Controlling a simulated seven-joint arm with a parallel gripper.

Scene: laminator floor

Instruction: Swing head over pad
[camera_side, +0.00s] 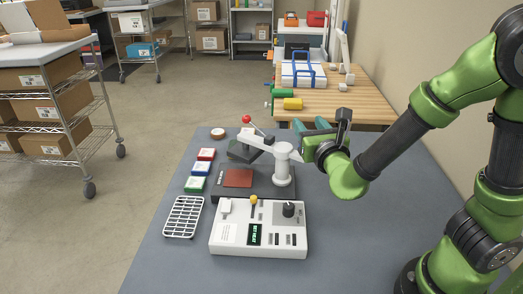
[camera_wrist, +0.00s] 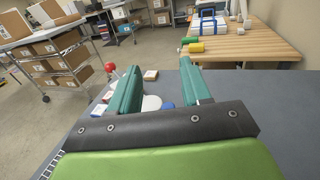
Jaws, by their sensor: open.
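The press head (camera_side: 243,153) is a dark plate on a white arm, swung out behind the pad and not over it. A red ball handle (camera_side: 247,119) tops its lever. The pad (camera_side: 222,194) is dark, with a red-brown square (camera_side: 237,178) on it. The white pivot column (camera_side: 283,170) stands at the pad's right. My gripper (camera_side: 309,124) has teal fingers, is open and empty, and is above the table just right of the column, apart from the handle. In the wrist view the red ball (camera_wrist: 109,67) shows left of my gripper (camera_wrist: 160,65); the fingers hide much of the press.
A white control box (camera_side: 258,230) sits in front of the pad. A wire rack (camera_side: 183,216), small red, blue and green boxes (camera_side: 201,169) and a tape roll (camera_side: 217,134) lie left. A wooden bench (camera_side: 355,104) stands behind. The grey table is clear at right.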

